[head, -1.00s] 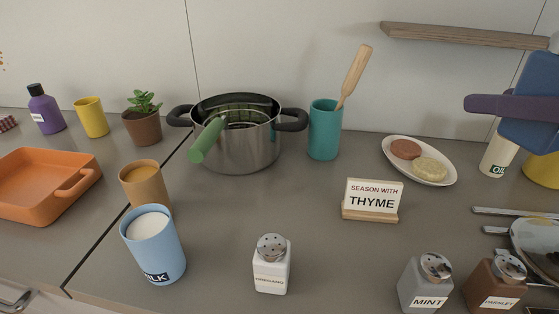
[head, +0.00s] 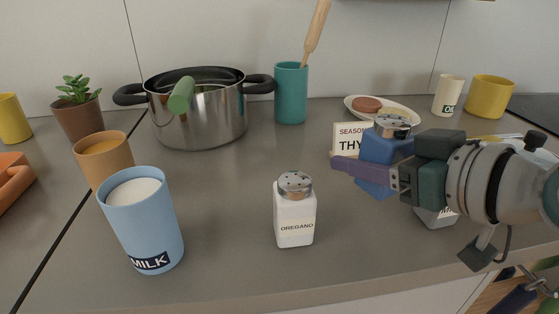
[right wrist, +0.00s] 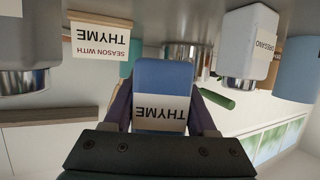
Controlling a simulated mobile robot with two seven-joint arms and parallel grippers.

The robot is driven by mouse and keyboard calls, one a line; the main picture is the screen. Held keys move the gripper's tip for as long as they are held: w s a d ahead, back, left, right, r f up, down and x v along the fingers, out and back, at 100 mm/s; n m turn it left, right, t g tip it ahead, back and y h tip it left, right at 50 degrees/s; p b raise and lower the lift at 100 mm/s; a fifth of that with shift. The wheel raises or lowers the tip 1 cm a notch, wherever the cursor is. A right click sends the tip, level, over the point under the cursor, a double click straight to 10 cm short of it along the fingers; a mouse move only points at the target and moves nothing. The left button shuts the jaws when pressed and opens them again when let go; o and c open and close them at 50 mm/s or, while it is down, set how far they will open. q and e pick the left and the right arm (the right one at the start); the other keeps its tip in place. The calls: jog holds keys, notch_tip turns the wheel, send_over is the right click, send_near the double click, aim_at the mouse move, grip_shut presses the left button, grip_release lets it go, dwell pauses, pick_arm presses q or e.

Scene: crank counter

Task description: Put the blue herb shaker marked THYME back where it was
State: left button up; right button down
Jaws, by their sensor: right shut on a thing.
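The blue THYME shaker (head: 384,150), with a metal perforated top, is held upright between the purple fingers of my right gripper (head: 372,176), above the counter. In the right wrist view the shaker (right wrist: 164,88) sits between the fingers with its THYME label facing the camera, upside down in the picture. A SEASON WITH THYME sign (head: 345,142) stands just behind it, partly covered. The white OREGANO shaker (head: 295,212) stands to the left. The grey MINT shaker (head: 436,219) is mostly hidden below my right gripper. My left gripper is not in view.
A milk cup (head: 142,220) and a tan cup (head: 103,158) stand at left. A steel pot (head: 200,115) and a teal utensil holder (head: 291,92) are behind. A plate of patties (head: 352,104) is at back. Counter between OREGANO and the sign is clear.

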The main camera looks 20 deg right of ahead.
aim_at(354, 213)
jog(key=shift+f+b, duration=1.1)
jog(key=shift+f, duration=2.05)
jog(key=shift+f, duration=0.15)
jog(key=shift+c, duration=1)
grip_release()
jog(key=shift+s+r, duration=0.1)
jog(key=shift+r, duration=0.1)
jog(key=v, duration=1)
jog(key=shift+s, duration=0.15)
jog(key=shift+s+d+r, duration=0.1)
jog(key=shift+s+r, duration=0.2)
jog(key=shift+s, duration=0.35)
